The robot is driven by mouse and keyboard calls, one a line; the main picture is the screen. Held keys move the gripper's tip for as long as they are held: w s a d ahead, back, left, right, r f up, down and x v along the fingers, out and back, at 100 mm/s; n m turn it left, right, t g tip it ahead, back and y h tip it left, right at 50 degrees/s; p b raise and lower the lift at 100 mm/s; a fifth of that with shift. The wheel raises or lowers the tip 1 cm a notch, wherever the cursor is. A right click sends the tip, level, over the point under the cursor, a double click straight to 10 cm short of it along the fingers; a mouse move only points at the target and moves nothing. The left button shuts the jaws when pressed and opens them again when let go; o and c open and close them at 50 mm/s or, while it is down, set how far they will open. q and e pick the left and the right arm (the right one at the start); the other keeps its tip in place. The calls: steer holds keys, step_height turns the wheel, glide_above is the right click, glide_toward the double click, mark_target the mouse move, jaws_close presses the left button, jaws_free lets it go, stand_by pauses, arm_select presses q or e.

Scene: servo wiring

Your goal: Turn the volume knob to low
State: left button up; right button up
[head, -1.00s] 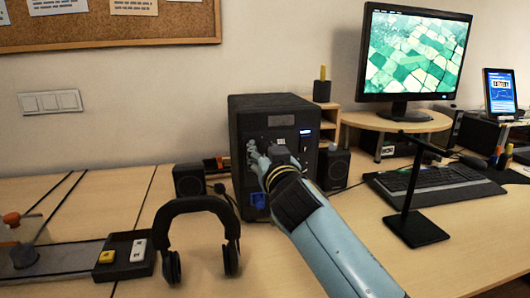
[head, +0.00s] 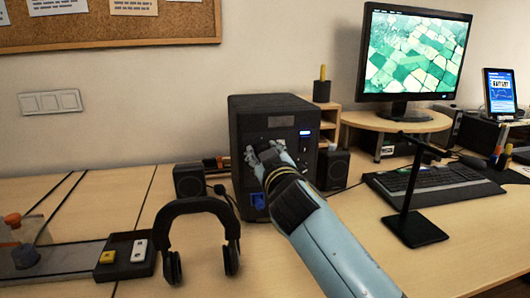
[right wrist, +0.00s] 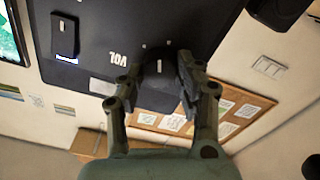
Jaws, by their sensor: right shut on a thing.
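A dark box-shaped unit (head: 275,110) stands on the desk in the head view. Its dark front panel (right wrist: 100,25) fills the upper right wrist view. The black volume knob (right wrist: 158,82), with a short white pointer line, sits on that panel beside the white VOL label (right wrist: 119,58). My right gripper (head: 256,152) is at the panel in the head view and hides the knob there. In the right wrist view my right gripper (right wrist: 160,85) is shut with a finger on each side of the knob. My left gripper is not in view.
Small black speakers (head: 189,181) flank the unit. Black headphones (head: 198,206) stand in front, left of my right arm. A black stand (head: 414,228) is to the right, near the keyboard (head: 425,182).

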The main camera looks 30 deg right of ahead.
steer(key=shift+a+f+n+p, duration=0.15)
steer(key=shift+n+p, duration=0.5)
steer(key=shift+n, duration=2.5)
steer(key=shift+d+f+n+p, duration=0.1)
steer(key=shift+n+p, duration=0.5)
steer(key=shift+n, duration=2.6)
steer(key=shift+a+f+n+p, duration=0.15)
steer(key=shift+n+p, duration=0.5)
steer(key=shift+n, duration=2.5)
steer(key=o, duration=1.1)
steer(key=shift+r, duration=0.1)
steer(key=shift+s, duration=0.1)
steer(key=v, duration=0.7)
steer(key=shift+s, duration=0.2)
